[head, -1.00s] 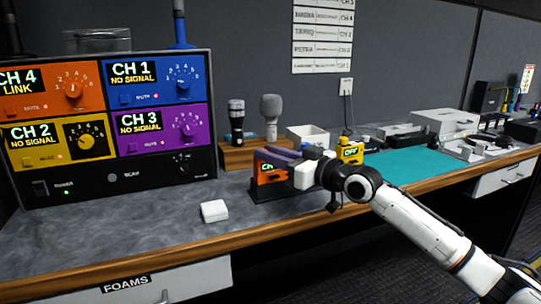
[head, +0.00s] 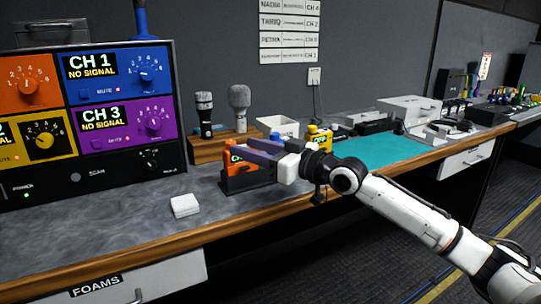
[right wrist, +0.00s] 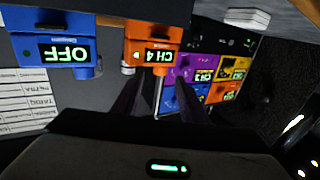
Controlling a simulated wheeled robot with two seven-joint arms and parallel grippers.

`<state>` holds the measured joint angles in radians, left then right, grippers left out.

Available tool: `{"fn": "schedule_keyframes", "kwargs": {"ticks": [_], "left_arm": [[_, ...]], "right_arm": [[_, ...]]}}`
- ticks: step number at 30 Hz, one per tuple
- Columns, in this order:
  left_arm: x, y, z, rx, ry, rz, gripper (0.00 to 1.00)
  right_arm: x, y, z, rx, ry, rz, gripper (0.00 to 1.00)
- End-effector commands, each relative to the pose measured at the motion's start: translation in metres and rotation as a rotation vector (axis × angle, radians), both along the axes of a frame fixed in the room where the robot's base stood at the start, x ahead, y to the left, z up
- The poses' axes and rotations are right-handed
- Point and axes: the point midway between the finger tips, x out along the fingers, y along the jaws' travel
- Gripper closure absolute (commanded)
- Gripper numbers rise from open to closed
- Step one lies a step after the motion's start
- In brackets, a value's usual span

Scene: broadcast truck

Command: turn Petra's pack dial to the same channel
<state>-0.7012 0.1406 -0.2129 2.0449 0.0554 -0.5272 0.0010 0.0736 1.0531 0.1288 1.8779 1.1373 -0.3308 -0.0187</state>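An orange pack (head: 240,182) stands in a dark holder near the bench's front edge, partly behind my right gripper. The right wrist view shows this pack (right wrist: 152,30) upside down, with CH 4 on its display. A blue pack (right wrist: 55,22) beside it reads OFF. A yellow pack (head: 319,139) stands further right. No pack shows a readable name. My right gripper (head: 243,150) has its purple fingers apart, close to the orange pack. In the right wrist view the two fingers (right wrist: 157,92) are apart, with no clear grip on anything. My left gripper is out of view.
The receiver rack (head: 100,188) at left shows CH 1 and CH 3 with NO SIGNAL. A wall list (head: 290,32) carries names, including Petra, and channels; Petra's number is too small to read surely. A white box (head: 185,206) lies in front.

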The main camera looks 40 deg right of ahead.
Motion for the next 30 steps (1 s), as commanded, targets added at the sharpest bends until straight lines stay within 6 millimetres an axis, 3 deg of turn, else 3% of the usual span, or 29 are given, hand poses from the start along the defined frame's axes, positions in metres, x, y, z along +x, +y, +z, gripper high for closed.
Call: {"fn": "schedule_keyframes", "kwargs": {"ticks": [18, 30], "left_arm": [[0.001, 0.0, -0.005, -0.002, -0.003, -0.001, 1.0], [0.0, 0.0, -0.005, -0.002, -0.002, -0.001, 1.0]], "right_arm": [[-0.06, -0.012, -0.002, 0.001, 0.003, 0.002, 0.61], [-0.067, -0.014, 0.0, 0.0, 0.001, 0.002, 0.61]]}}
